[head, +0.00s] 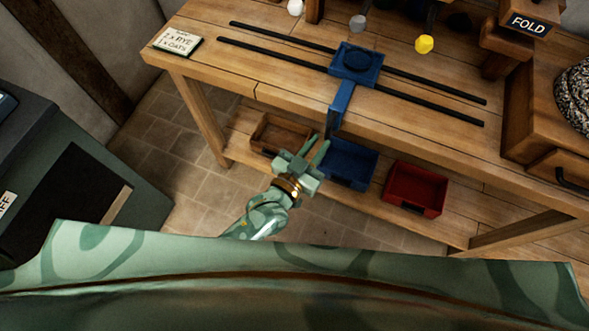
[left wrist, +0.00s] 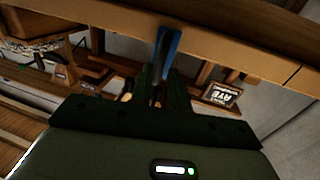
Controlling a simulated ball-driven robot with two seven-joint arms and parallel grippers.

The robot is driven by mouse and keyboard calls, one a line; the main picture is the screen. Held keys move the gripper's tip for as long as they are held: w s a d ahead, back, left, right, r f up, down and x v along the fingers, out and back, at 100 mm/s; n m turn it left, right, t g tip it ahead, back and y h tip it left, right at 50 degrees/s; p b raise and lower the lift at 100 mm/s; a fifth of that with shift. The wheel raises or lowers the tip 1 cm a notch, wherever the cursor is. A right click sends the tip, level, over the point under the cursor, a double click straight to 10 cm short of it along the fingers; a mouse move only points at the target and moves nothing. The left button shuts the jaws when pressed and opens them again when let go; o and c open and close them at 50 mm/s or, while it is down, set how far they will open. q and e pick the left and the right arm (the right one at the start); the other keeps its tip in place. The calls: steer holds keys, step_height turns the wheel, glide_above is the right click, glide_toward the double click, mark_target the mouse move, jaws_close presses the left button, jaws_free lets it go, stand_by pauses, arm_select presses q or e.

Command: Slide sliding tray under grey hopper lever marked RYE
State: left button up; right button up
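The blue sliding tray (head: 374,76) sits across two dark rails on the wooden bench. Its blue handle (head: 339,108) comes forward over the bench's front edge and hangs down; it also shows in the left wrist view (left wrist: 171,48). My left gripper (head: 308,154) is in front of the bench, just below the handle's lower end, fingers apart and holding nothing that I can see. Behind the tray hang a grey knob (head: 357,23), a white knob (head: 295,7) and a yellow knob (head: 425,44). No RYE mark shows on them; the hoppers are mostly out of view. My right gripper is not in view.
A card (head: 177,40) reading RYE and OATS lies at the bench's left end. A brown bin (head: 262,143), a blue bin (head: 350,178) and a red bin (head: 414,201) stand on the lower shelf. A FOLD sign (head: 529,25) is at the right. The rails are clear on both sides.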

arm_select(q)
steer(key=p+v, duration=0.1)
steer(key=v, duration=1)
steer(key=shift+s, duration=0.25)
steer(key=shift+a, duration=0.1)
steer(key=s+a+f+g+y, duration=0.2)
steer(key=s+a+f+g, duration=0.2)
steer(key=f, duration=0.6)
steer(key=s+a+f+g+y, duration=0.2)
steer(key=s+a+f+g, duration=0.15)
steer(key=f, duration=0.75)
steer(key=s+a+f+g+y, duration=0.1)
steer(key=s+a+f+g, duration=0.1)
steer(key=s+a+f, duration=0.2)
steer(key=s+a+f+n+g+y, duration=0.1)
steer(key=s+a+f+g+y, duration=0.1)
steer(key=s, duration=0.9)
steer(key=s+a+f+n+g+y, duration=0.1)
steer(key=s+a+f+g, duration=0.2)
steer(key=s+a+f, duration=0.2)
steer(key=s+a, duration=0.2)
steer(key=a, duration=0.1)
steer(key=shift+s+f+g+y, duration=0.35)
steer(key=shift+s+f+y, duration=0.05)
